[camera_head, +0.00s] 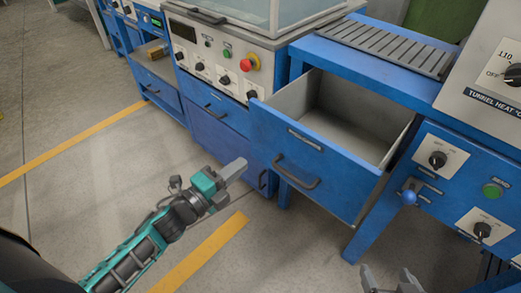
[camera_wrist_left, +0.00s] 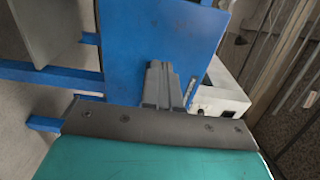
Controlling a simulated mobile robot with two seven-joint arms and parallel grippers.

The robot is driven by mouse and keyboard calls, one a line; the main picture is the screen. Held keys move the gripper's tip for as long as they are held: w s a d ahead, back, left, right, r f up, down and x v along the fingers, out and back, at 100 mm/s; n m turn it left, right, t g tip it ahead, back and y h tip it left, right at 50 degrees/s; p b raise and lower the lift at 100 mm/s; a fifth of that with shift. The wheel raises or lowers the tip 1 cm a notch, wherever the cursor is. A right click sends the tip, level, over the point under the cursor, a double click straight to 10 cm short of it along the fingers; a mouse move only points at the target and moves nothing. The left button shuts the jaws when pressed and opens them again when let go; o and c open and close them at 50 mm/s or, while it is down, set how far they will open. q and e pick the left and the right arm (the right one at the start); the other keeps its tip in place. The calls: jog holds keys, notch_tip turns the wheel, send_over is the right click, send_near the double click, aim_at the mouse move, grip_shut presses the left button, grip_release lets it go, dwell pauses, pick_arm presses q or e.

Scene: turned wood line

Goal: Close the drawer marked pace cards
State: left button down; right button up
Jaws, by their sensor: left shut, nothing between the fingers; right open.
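A blue drawer (camera_head: 335,185) with a grey inside stands pulled well out of the bench, right of centre in the head view. Its front has a bar handle (camera_head: 296,172) and a small label (camera_head: 305,138), too small to read. The inside that shows looks empty. My left gripper (camera_head: 238,170) is shut and empty, left of the drawer front and seemingly apart from the handle. In the left wrist view its fingers (camera_wrist_left: 162,82) show against a blue panel (camera_wrist_left: 150,35). My right gripper (camera_head: 392,281) is open at the bottom edge, in front of the drawer.
Left of the drawer is a control panel (camera_head: 215,75) with knobs and a red button over shut blue drawers. A slatted conveyor (camera_head: 390,47) lies above. A blue-knobbed lever (camera_head: 409,197) sticks out to the right. The floor (camera_head: 75,200) at the left is clear.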

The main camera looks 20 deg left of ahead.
aim_at(269, 143)
pick_arm(q)
jog(key=x, duration=0.8)
jog(key=shift+b, duration=0.3)
jog(key=shift+w+d, duration=0.1)
